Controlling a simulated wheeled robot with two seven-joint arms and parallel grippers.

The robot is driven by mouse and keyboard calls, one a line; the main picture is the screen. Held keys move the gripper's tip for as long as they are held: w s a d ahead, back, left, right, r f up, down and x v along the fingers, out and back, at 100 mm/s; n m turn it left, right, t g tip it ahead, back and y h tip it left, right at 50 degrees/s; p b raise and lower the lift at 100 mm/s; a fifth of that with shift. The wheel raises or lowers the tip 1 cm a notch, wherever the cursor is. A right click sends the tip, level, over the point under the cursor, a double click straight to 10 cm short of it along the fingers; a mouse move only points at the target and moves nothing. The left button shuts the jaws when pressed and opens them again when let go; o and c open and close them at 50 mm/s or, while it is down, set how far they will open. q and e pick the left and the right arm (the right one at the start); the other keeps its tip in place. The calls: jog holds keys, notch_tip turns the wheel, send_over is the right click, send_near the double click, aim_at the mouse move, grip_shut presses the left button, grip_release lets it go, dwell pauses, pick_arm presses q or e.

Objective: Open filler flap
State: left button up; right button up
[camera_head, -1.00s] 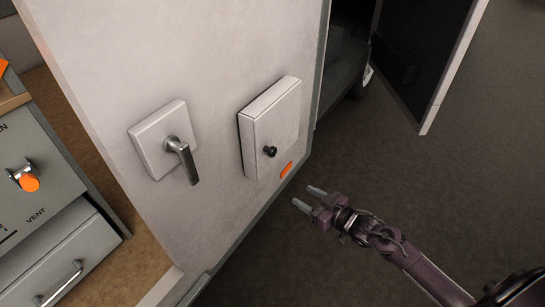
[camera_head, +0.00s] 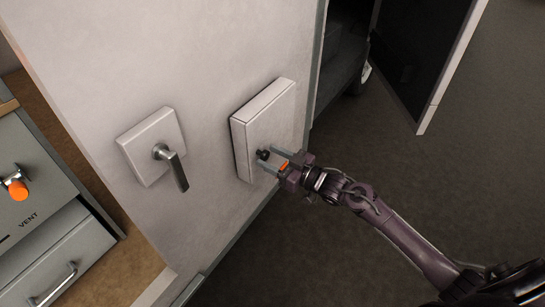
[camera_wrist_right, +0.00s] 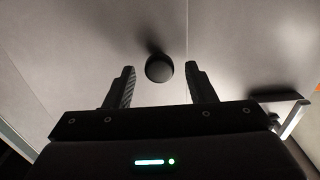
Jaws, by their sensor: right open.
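The filler flap (camera_head: 268,122) is a pale rectangular panel standing out from the white wall, and it looks shut. A small black knob (camera_head: 263,154) sits on its lower part. My right gripper (camera_head: 272,161) is open at the flap, with its two fingers on either side of the knob in the head view. In the right wrist view the round dark knob (camera_wrist_right: 159,68) shows between and slightly beyond the fingertips of my right gripper (camera_wrist_right: 160,75). I cannot tell whether the fingers touch it. My left gripper is not in view.
A lever handle (camera_head: 172,165) on a square plate is on the wall left of the flap. A grey cabinet (camera_head: 35,190) with an orange knob (camera_head: 17,189) and a drawer is at the left. An open dark door (camera_head: 425,60) stands at upper right. The floor at right is clear.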

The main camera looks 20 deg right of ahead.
grip_shut()
dwell(0.3)
jog(key=shift+d, duration=0.15)
